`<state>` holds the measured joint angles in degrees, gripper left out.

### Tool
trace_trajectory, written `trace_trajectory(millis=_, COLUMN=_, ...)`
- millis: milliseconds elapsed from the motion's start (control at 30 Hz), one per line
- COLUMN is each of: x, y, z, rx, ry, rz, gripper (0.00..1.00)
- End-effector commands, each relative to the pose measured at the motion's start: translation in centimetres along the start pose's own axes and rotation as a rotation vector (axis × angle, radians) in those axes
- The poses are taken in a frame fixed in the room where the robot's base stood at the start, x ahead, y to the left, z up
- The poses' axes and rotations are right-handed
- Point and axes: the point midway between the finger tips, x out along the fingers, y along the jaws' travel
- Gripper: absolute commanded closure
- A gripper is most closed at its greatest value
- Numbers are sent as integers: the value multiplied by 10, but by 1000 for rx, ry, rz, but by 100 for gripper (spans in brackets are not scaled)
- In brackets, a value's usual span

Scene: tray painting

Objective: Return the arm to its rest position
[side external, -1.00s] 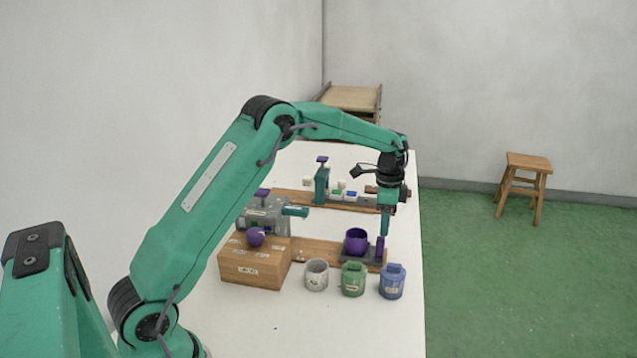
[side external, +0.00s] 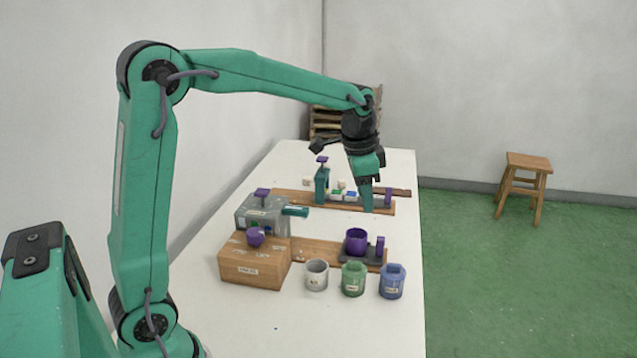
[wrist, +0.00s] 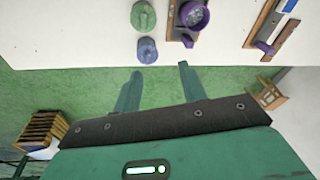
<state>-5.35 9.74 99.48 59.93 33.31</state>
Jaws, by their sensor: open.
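My gripper (side external: 367,195) hangs from the raised arm, its fingers showing in front of the rear wooden board (side external: 285,195) in the side view. In the wrist view my gripper (wrist: 157,72) has its two fingers spread apart with nothing between them, and green floor shows behind them. A purple cup (side external: 356,241) stands on a dark stand on the nearer board. The purple cup also shows at the top of the wrist view (wrist: 194,14), apart from the fingers.
A white jar (side external: 317,275), green jar (side external: 353,279) and blue jar (side external: 392,282) stand along the front. A wooden box (side external: 255,265) and grey machine (side external: 262,215) are left. A green press (side external: 322,185) stands at the back. A stool (side external: 525,180) is on the floor.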

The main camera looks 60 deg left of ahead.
Motion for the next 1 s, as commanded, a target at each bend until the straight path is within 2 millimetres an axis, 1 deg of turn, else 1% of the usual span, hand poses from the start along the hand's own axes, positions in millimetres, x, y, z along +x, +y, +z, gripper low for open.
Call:
trace_trajectory(millis=33, x=-9, y=7, z=6, rx=-16, ry=14, rz=-8, gripper=58)
trace_trajectory(millis=200, x=-31, y=27, z=29, rx=-86, ry=52, rz=-26, gripper=58)
trace_trajectory(millis=500, x=-57, y=64, z=72, rx=-206, ry=124, rz=-49, gripper=58)
trace_trajectory(millis=700, x=-65, y=88, z=103, rx=-287, ry=174, rz=-59, gripper=58)
trace_trajectory(millis=1000, x=-64, y=121, z=148, rx=-405, ry=250, rz=-62, gripper=58)
